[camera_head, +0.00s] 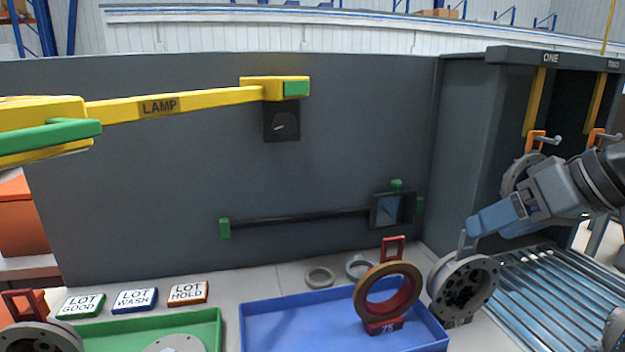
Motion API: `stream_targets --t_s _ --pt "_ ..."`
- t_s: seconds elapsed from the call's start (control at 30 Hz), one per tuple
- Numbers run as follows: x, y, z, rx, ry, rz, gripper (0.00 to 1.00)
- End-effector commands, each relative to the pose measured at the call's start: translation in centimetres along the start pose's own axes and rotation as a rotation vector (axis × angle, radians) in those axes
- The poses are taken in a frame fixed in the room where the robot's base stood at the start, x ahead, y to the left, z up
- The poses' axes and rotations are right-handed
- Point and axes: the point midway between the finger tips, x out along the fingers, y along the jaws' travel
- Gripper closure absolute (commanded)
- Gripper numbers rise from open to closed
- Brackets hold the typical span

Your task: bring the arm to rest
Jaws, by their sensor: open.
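My gripper (488,224) is at the right, on an arm that comes in from the right edge. Its blue fingers point left and a little down. It is open, and I see nothing held between the fingers. In the picture its tips lie just above the upright tab of a grey flanged ring (463,290); I cannot tell whether they touch it. The ring stands upright at the right end of the blue tray. The arm partly hides the hook area and the rollers behind it.
A brown and red ring (388,291) stands in the blue tray (290,318). A roller conveyor (550,300) lies under my gripper. Another grey part (517,176) hangs from an orange hook. A yellow lamp arm (190,101) crosses the upper left.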

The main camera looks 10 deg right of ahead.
Motion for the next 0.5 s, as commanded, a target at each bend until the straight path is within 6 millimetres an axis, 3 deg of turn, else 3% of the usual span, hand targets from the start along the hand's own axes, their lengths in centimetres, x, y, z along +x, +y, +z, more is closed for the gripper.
stream_targets --t_s 0.2,0.5 --pt "3.9 -5.0 -1.2 0.087 0.216 -0.185 0.28" --pt "7.7 -9.2 -0.2 0.266 0.478 -0.315 0.28"
